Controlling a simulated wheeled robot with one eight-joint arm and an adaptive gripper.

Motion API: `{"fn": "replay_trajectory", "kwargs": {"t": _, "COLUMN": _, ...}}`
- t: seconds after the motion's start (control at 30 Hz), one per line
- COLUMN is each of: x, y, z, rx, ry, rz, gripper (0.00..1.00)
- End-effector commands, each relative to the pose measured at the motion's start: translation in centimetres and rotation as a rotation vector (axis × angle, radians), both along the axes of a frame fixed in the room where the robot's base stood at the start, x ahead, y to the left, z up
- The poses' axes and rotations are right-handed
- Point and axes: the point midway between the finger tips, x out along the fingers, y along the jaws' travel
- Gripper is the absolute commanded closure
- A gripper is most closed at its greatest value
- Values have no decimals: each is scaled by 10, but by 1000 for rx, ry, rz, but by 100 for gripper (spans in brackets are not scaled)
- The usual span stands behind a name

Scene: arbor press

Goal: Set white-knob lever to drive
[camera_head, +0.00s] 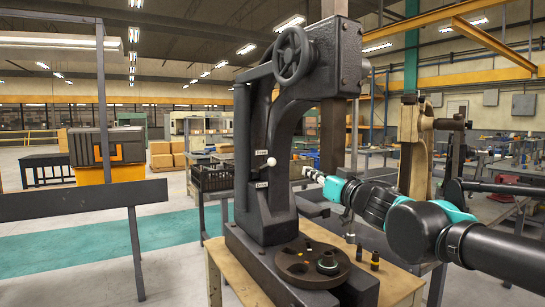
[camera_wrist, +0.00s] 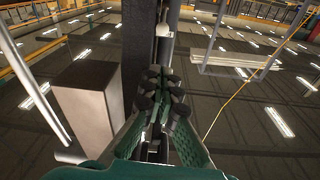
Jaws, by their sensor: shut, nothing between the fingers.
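The lever's white knob (camera_head: 271,161) shows on the dark press column (camera_head: 255,130), just below and right of an upper small label (camera_head: 261,152). A lower label (camera_head: 262,185) sits beneath it; the lettering is too small to read surely. My gripper (camera_head: 309,173) is to the right of the knob in the head view, a little lower, with a visible gap. In the wrist view the dark fingertips (camera_wrist: 161,88) are together and empty. A pale round knob (camera_wrist: 164,30) shows beyond them, above the fingertips in the picture. The lever's shaft is hard to make out.
The press carries a handwheel (camera_head: 292,55) on top and a round plate (camera_head: 312,264) at its base. Small dark bottles (camera_head: 375,259) stand on the wooden bench (camera_head: 400,290) to the right. A second, tan press (camera_head: 413,140) stands behind my arm.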

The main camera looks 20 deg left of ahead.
Motion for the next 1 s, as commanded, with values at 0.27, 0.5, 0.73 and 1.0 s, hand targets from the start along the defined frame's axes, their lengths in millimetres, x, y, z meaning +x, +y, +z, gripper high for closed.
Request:
{"fn": "replay_trajectory", "kwargs": {"t": 0.27, "x": 0, "y": 0, "z": 0, "rx": 0, "ry": 0, "rz": 0, "gripper": 100}}
{"fn": "replay_trajectory", "kwargs": {"t": 0.5, "x": 1, "y": 1, "z": 0, "rx": 0, "ry": 0, "rz": 0, "gripper": 100}}
{"fn": "replay_trajectory", "kwargs": {"t": 0.73, "x": 14, "y": 16, "z": 3, "rx": 1, "ry": 1, "rz": 1, "gripper": 100}}
{"fn": "replay_trajectory", "kwargs": {"t": 1.0, "x": 42, "y": 46, "z": 7, "rx": 0, "ry": 0, "rz": 1, "gripper": 100}}
